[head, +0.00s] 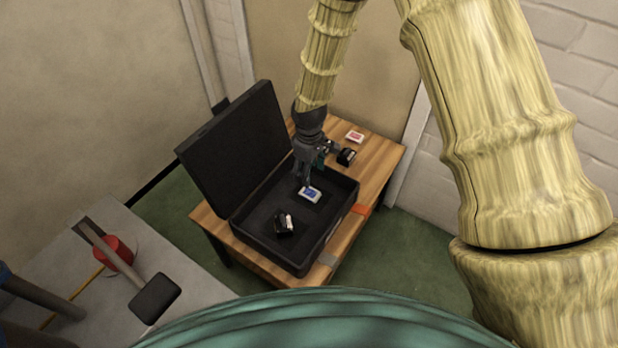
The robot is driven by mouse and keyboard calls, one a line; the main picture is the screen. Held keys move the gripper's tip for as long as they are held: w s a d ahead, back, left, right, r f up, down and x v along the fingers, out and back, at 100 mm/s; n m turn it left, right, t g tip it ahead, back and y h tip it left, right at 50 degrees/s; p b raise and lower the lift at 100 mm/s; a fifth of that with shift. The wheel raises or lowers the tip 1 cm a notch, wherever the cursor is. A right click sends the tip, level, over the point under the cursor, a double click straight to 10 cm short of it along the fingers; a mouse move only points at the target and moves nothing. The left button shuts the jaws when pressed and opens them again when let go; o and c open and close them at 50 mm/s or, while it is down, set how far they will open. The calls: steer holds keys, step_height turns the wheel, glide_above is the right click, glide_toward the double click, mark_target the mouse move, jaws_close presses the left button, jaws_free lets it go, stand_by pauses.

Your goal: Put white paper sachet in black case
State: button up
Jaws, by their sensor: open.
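The black case (263,242) stands open on a wooden table, its lid (237,146) raised at the left. A small flat white packet with a blue face (311,194) is inside the case, toward its far right part. It looks like the white sachet, but it is too small to be sure it is paper. My gripper (307,184) is open and points down over the case, right at this packet. I cannot tell whether the fingers touch it. No fingers close around it.
A black object with a white part (284,223) lies in the case nearer the front. A small white and red packet (355,136) lies on the table (378,162) behind the case. A grey bench (195,262) with a mallet (155,298) and red round object (113,253) is at left.

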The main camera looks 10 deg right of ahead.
steer(key=shift+r, duration=1.15)
steer(key=shift+c, duration=0.2)
stand_by(0.3)
